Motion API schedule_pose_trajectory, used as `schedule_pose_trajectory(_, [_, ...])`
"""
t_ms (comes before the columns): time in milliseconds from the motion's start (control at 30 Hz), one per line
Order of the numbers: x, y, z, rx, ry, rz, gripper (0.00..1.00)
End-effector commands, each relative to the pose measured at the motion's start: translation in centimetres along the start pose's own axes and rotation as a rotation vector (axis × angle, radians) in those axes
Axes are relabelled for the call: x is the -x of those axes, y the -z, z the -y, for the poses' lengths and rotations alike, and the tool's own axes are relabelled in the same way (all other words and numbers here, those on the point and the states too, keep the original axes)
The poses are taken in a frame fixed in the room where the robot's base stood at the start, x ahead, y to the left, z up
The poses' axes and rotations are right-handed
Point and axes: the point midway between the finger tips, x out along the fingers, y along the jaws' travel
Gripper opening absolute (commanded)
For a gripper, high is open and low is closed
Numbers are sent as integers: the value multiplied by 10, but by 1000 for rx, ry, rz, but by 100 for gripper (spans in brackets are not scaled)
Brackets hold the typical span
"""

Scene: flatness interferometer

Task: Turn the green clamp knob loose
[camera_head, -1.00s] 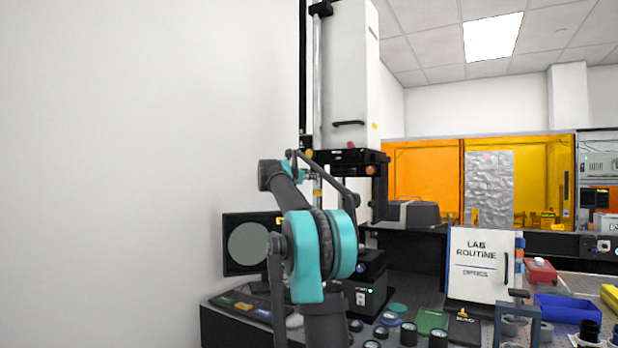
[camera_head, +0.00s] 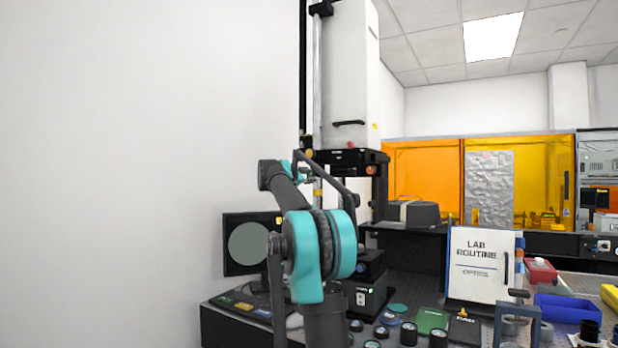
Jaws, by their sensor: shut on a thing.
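My gripper (camera_head: 308,168) is small and partly hidden at the instrument's post, just below the white housing. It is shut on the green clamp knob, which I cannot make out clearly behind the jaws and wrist. How far the knob is turned cannot be seen.
A monitor (camera_head: 247,243) stands left, behind my arm. A white "LAB ROUTINE" board (camera_head: 482,264) stands on the bench to the right. The left wall is bare.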

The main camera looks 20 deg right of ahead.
Motion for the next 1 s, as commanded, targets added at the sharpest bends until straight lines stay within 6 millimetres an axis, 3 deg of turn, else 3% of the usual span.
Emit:
schedule_pose_trajectory(600, [0,0,0,-573,0,1,0])
schedule_pose_trajectory(1000, [0,-1,-1,-823,0,1,0])
